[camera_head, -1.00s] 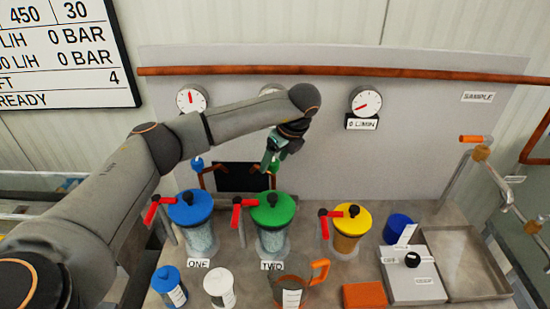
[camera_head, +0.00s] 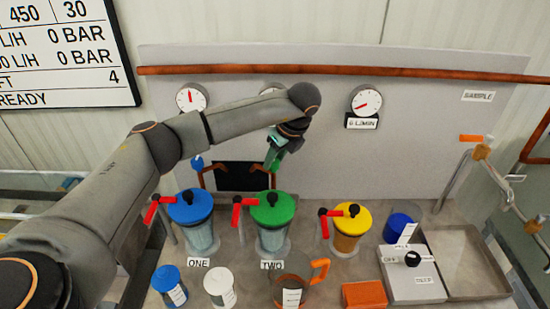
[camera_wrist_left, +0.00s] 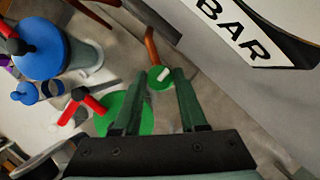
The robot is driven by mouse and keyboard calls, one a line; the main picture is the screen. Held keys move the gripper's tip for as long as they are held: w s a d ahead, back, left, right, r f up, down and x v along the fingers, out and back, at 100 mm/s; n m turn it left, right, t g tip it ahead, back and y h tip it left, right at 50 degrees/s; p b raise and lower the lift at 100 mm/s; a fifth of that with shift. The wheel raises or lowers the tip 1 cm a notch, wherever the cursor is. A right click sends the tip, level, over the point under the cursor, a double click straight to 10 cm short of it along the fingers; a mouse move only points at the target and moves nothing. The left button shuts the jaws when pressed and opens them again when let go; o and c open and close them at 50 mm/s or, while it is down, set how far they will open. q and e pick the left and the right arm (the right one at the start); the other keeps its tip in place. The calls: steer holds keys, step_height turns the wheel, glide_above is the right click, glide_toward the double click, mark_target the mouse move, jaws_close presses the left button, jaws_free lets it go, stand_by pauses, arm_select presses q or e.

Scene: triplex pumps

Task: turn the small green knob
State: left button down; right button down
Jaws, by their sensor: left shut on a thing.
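The small green knob (camera_wrist_left: 160,78), with a white mark on top, sits between the fingertips of my left gripper (camera_wrist_left: 161,75) in the left wrist view. The gripper is shut on it. In the head view my left gripper (camera_head: 271,164) reaches down in front of the back panel, behind the green-lidded canister (camera_head: 272,209), and largely hides the knob. A copper pipe (camera_wrist_left: 151,46) runs from the knob. My right gripper is not in view.
Blue-lidded (camera_head: 190,207) and yellow-lidded (camera_head: 350,219) canisters stand beside the green one, with red handles (camera_head: 160,207). A clear jug (camera_head: 291,280) and small jars (camera_head: 169,284) stand in front. A gauge (camera_head: 366,101) hangs right of my arm.

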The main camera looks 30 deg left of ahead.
arm_select(q)
steer(key=m+b, duration=0.1)
steer(key=m, duration=0.1)
steer(key=m+t+b, duration=0.1)
steer(key=b, duration=0.1)
steer(key=shift+s+f+m+h, duration=0.1)
steer(key=shift+f+m+h, duration=0.1)
steer(key=shift+m+h, duration=0.15)
steer(key=m+t+b, duration=0.1)
steer(key=m, duration=0.1)
steer(key=m+h+b, duration=0.1)
steer(key=m+b, duration=0.1)
steer(key=m, duration=0.1)
steer(key=shift+s+a+m+t+h+b, duration=0.1)
steer(key=shift+a+m+t+h+b, duration=0.05)
steer(key=shift+m+t+h+b, duration=0.2)
steer(key=m+h+b, duration=0.1)
steer(key=m, duration=0.2)
steer(key=shift+a+r+t, duration=0.1)
steer(key=shift+t, duration=0.15)
steer(key=shift+a+r+m+h, duration=0.1)
steer(key=shift+m+h, duration=0.7)
steer(key=shift+m, duration=1.3)
steer(key=shift+c, duration=2.2)
jaws_free()
